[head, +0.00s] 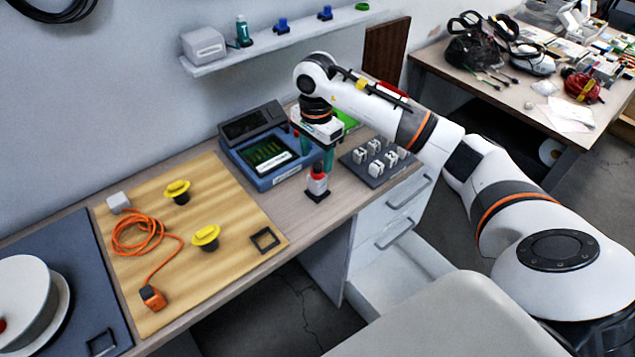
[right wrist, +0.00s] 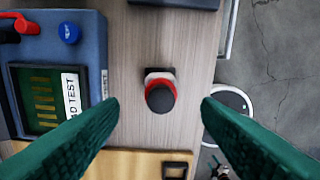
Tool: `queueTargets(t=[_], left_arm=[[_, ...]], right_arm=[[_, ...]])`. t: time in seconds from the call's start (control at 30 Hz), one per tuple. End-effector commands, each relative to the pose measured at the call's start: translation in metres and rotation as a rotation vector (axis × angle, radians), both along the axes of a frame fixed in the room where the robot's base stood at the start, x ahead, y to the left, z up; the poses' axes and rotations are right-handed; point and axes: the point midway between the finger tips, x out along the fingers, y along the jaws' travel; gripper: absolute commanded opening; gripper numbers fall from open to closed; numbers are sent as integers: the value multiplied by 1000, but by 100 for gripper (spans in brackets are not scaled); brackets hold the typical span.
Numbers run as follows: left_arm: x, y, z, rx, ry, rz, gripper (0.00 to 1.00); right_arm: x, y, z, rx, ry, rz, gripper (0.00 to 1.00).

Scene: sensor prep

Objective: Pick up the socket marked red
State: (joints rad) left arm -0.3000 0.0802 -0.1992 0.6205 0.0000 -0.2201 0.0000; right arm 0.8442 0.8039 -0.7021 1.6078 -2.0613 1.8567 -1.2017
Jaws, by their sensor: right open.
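The socket marked red (head: 317,181) is a small upright white piece with a red band and a dark top, on a black square base on the bench. In the right wrist view the socket (right wrist: 160,92) shows from above, centred between my fingers. My right gripper (head: 316,158) is open and empty, with green fingers pointing down just above the socket. In the right wrist view its fingertips (right wrist: 160,108) stand apart on either side of the socket, with visible gaps. My left gripper is not in view.
A blue tester (head: 285,172) stands left of the socket. A dark tray (head: 352,165) with several white pieces lies right. A wooden board (head: 140,265) holds yellow knobs (head: 206,235) and an orange cable (head: 150,240). The bench's front edge is close to the socket.

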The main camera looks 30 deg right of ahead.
Motion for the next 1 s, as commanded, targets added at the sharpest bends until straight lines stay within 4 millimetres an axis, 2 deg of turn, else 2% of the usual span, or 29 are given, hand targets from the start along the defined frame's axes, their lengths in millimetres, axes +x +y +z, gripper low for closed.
queueTargets(t=[0.1, 0.37, 0.5, 0.63, 0.9, 0.93, 1.0], left_arm=[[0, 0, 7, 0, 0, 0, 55], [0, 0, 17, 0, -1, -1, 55], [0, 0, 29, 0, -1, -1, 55], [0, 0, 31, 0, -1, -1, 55], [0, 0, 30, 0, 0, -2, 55], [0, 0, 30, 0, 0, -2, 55], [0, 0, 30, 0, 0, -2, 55]], right_arm=[[-1, 1, -16, 3, 2, -1, 58], [-1, 0, -37, 4, 3, 0, 58], [-2, -2, -58, 5, 4, -2, 58], [-1, -2, -75, 4, 1, -1, 58], [0, -2, -79, 3, -3, 0, 58], [0, -2, -79, 3, -3, 0, 57], [0, -2, -79, 3, -3, 0, 45]])
